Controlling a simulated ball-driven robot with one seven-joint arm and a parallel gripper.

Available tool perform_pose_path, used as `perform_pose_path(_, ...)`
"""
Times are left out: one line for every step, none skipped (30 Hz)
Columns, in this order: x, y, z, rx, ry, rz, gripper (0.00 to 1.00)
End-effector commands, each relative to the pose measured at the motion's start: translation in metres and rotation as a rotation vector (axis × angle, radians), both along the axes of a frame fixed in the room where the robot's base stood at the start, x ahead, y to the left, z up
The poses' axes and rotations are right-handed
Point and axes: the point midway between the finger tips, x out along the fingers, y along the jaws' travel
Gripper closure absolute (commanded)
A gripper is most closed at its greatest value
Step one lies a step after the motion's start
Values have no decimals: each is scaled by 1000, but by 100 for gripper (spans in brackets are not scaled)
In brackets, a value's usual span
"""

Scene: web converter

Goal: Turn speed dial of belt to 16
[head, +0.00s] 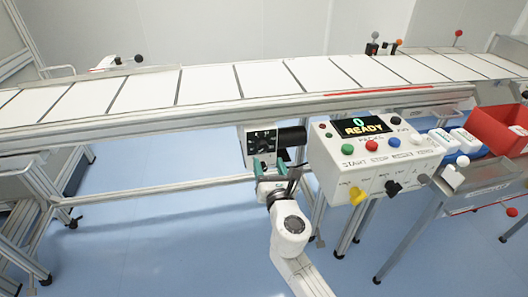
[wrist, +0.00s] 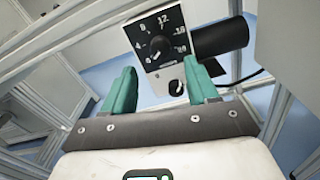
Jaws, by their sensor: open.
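The belt's speed dial is a black round knob (wrist: 159,46) on a black and white panel (wrist: 148,26), with a number scale around it. Its white pointer mark seems to aim toward the lower left, at the low end of the scale. The panel also shows in the head view (head: 262,142), under the conveyor's front rail. My gripper (head: 270,166) is open just in front of the panel. In the wrist view its two teal fingers (wrist: 160,78) stand apart, below and to either side of the knob, with nothing between them. A smaller knob (wrist: 176,88) shows between them.
A black motor cylinder (head: 292,136) sticks out right of the panel. Further right is a white control box (head: 330,160) with coloured buttons and a READY display. The conveyor belt (head: 210,84) runs above. A red bin (head: 494,125) stands at the right. A frame bar (head: 150,188) runs left.

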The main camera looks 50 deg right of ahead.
Motion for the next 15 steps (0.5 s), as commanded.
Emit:
perform_pose_path(9, -7, 0, 1, -2, -3, 42)
perform_pose_path(13, -10, 0, 1, -2, -3, 42)
perform_pose_path(19, -14, 0, 1, -2, -3, 42)
perform_pose_path(24, -17, -1, 1, -2, -3, 42)
perform_pose_path(28, -20, 0, 2, -3, -2, 42)
perform_pose_path(34, -23, 0, 2, -2, -2, 42)
perform_pose_path(37, -26, 0, 2, -2, -2, 42)
perform_pose_path(41, -28, 0, 2, -2, -2, 42)
perform_pose_path(45, -31, -1, 3, -1, -3, 42)
perform_pose_path(48, -33, -1, 2, -2, -3, 42)
perform_pose_path(50, -35, -1, 3, -1, -2, 42)
perform_pose_path(53, -37, -1, 3, -1, -2, 42)
perform_pose_path(55, -38, -1, 3, -1, -2, 42)
perform_pose_path(56, -39, 0, 3, -1, -2, 42)
perform_pose_path(57, -40, 0, 3, -1, -2, 42)
